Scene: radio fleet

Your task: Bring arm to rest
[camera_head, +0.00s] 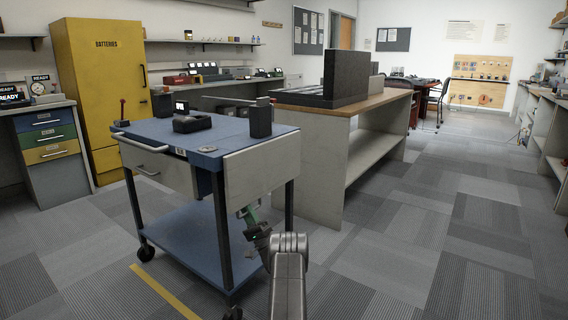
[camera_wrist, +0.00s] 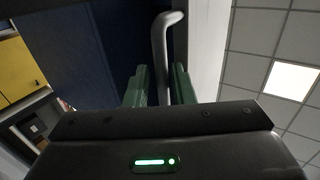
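My gripper (camera_head: 248,216) is low beside the right end of the blue-topped cart, below its pale side panel. In the wrist view its two green fingers (camera_wrist: 160,86) stand apart. A grey bent handle bar (camera_wrist: 164,45) shows in the gap between them, with space to the left finger. I cannot tell how far ahead of the fingertips the bar lies. Nothing is visibly held. My arm comes up from the bottom of the head view and is bent.
The blue-topped cart (camera_head: 222,133) stands close, carrying a black radio (camera_head: 192,123) and a dark upright box (camera_head: 260,118). A wooden-topped bench (camera_head: 374,103) is behind it. A yellow battery cabinet (camera_head: 101,85) stands at left. Carpeted floor is clear at right.

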